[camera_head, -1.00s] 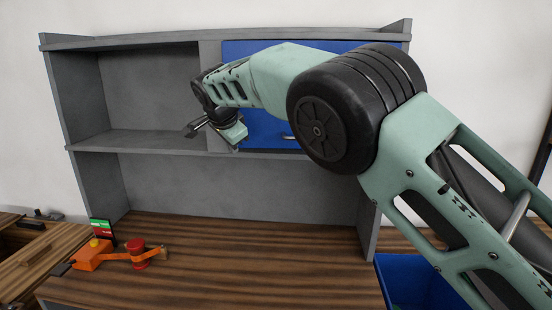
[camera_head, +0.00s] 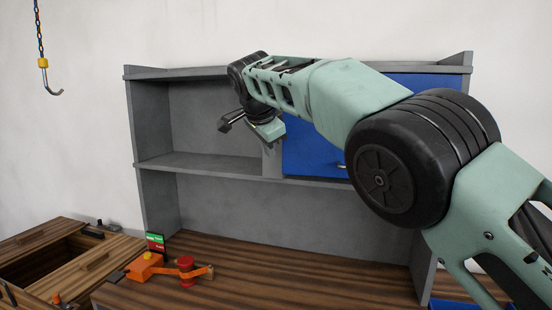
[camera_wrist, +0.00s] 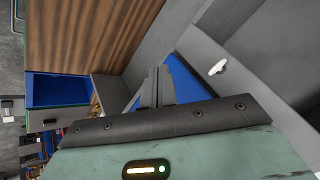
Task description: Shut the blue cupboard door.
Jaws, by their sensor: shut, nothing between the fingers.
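The blue cupboard door (camera_head: 308,152) fills the upper right compartment of a grey shelf unit, with a pale handle (camera_head: 342,166) low on it. It looks about flush with the shelf front, but my arm hides much of it, so a small gap cannot be ruled out.
The upper left compartment (camera_head: 210,120) is open and empty. Below it, an orange device with a red knob (camera_head: 187,266) stands on the wooden worktop (camera_head: 300,275). A chain hook (camera_head: 50,90) hangs at far left.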

